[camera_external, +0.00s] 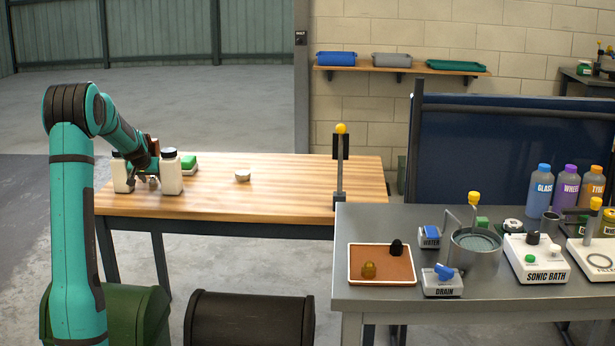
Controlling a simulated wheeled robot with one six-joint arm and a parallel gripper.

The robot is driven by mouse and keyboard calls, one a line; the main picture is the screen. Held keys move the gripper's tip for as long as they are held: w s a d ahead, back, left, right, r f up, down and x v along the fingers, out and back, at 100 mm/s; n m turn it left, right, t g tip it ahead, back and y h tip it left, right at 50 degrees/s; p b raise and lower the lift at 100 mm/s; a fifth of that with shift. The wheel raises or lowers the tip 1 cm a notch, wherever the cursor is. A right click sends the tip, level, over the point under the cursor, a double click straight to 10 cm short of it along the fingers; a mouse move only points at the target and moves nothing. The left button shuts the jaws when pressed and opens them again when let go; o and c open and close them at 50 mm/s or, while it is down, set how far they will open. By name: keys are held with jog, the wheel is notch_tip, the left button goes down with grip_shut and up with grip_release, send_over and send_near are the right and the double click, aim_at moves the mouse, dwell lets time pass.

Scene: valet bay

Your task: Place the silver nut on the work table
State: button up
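The wooden work table (290,185) stands at the centre left. My gripper (147,181) is low over its left end, between two white bottles with dark caps. A small greyish shape shows at its fingertips, but I cannot tell whether it is a finger or a held silver nut. Whether the fingers are open or shut is unclear at this size. A small, round, pale silvery object (242,176) lies on the table to the right of my gripper, apart from it. I cannot tell whether it is the silver nut.
A post with a yellow ball (341,129) stands at the table's right end. The grey bench (385,213) holds a tray (352,280) with a brass and a black piece. The wooden tabletop's middle is mostly clear.

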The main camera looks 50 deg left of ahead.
aim_at(152, 178)
grip_shut()
notch_tip(152, 178, up, 18)
dwell(0.6)
